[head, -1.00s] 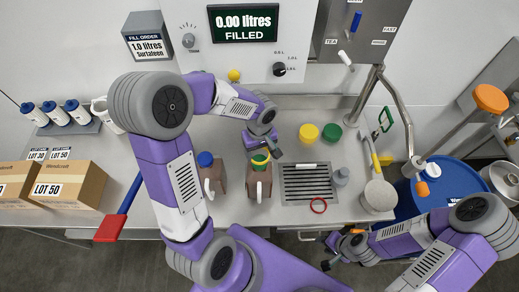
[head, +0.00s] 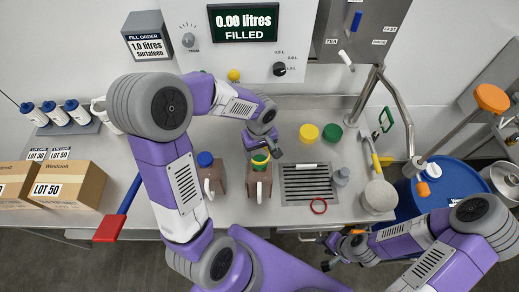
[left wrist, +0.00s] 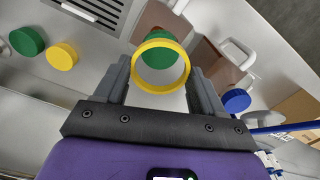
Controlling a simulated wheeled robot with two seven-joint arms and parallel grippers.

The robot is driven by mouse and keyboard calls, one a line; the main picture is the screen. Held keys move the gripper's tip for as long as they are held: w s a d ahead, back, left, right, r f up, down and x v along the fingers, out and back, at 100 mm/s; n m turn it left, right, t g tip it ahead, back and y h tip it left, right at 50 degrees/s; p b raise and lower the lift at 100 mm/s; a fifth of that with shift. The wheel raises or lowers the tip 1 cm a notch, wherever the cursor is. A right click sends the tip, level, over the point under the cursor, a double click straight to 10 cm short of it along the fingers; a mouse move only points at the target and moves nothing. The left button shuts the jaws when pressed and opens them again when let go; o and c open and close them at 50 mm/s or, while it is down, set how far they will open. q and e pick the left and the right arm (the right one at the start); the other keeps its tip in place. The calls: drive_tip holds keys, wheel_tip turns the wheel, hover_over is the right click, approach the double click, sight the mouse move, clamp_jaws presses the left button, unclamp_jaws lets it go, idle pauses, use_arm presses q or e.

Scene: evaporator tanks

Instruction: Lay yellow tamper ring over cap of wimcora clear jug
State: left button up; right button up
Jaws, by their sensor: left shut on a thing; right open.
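My left gripper (head: 262,150) is shut on the yellow tamper ring (left wrist: 160,89), gripping it by its sides. The ring is at the green cap (left wrist: 152,57) of a brownish see-through jug (head: 258,185). In the left wrist view the green cap shows through the ring's opening. I cannot tell whether the ring touches the cap. A similar jug (head: 213,183) with a blue cap (head: 205,159) stands just left. I cannot read which jug is wimcora. My right gripper (head: 332,254) is open and empty near the counter's front edge.
A yellow cap (head: 309,132) and a green cap (head: 332,132) lie right of the jugs. Cardboard boxes (head: 75,184) and a red-ended paddle (head: 109,228) are left. A blue drum (head: 450,185) stands right.

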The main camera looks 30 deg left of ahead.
sight(259, 161)
use_arm(q)
drive_tip(key=shift+f+b, duration=0.25)
drive_tip(key=shift+b, duration=0.1)
idle(0.3)
drive_tip(key=shift+f+b, duration=1.75)
drive_tip(key=shift+f, duration=0.05)
drive_tip(key=o, duration=1.1)
drive_tip(key=shift+r, duration=0.1)
wheel_tip(259, 161, up, 7)
drive_tip(key=p, duration=0.5)
